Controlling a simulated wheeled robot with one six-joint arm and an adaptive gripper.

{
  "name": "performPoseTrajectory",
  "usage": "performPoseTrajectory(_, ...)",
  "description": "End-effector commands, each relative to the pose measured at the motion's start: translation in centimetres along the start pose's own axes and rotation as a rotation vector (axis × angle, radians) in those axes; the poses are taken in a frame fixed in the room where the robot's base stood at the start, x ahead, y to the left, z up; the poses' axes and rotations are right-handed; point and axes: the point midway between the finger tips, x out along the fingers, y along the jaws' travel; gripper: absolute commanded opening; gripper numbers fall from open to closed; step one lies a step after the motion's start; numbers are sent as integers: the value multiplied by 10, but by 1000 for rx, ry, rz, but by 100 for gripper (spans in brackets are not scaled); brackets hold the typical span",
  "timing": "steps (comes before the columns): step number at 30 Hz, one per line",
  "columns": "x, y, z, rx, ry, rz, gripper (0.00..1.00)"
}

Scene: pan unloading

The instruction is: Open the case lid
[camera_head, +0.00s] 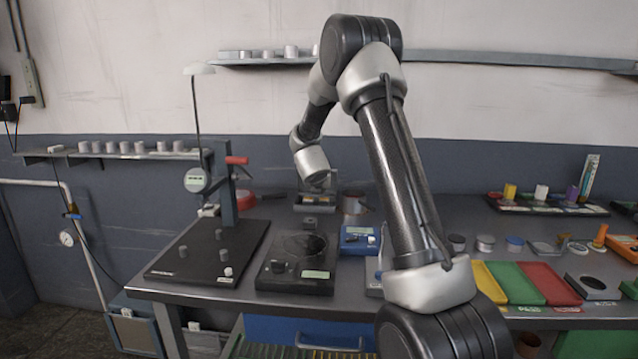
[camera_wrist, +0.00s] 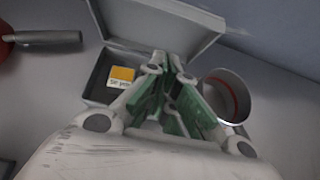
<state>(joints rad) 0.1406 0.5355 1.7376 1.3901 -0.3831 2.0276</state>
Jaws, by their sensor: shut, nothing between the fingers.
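The grey case (camera_wrist: 97,82) lies in the upper middle of the wrist view, with a yellow and white label (camera_wrist: 121,76) inside it. Its lid (camera_wrist: 150,22) stands raised at the back edge, leaning away from the box. In the head view the case (camera_head: 312,208) sits at the back middle of the bench, below my wrist. My gripper (camera_wrist: 172,62) is shut and empty, with its green-padded fingers together in front of the lid. I cannot tell whether the fingertips touch the lid. The fingers hide part of the case's right side.
A round metal cup (camera_wrist: 226,97) stands close to the right of the case. A red part with a grey bar (camera_wrist: 48,37) is to the left. A black device (camera_head: 296,262) and a blue scale (camera_head: 356,240) stand nearer the bench front. The wall is behind.

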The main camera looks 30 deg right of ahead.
Motion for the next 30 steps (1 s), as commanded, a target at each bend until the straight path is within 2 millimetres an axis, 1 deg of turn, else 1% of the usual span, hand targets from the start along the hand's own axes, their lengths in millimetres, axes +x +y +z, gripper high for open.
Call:
performPoseTrajectory(1, 9, 0, 1, 0, 0, -1, 0)
performPoseTrajectory(3, 17, -1, 11, 3, -1, -1, 0)
performPoseTrajectory(9, 30, 0, 25, 0, 0, 1, 0)
performPoseTrajectory(22, 33, 0, 29, -1, 0, 1, 0)
performPoseTrajectory(27, 43, 0, 44, 3, -2, 0, 0)
performPoseTrajectory(30, 47, 0, 49, 0, -1, 1, 0)
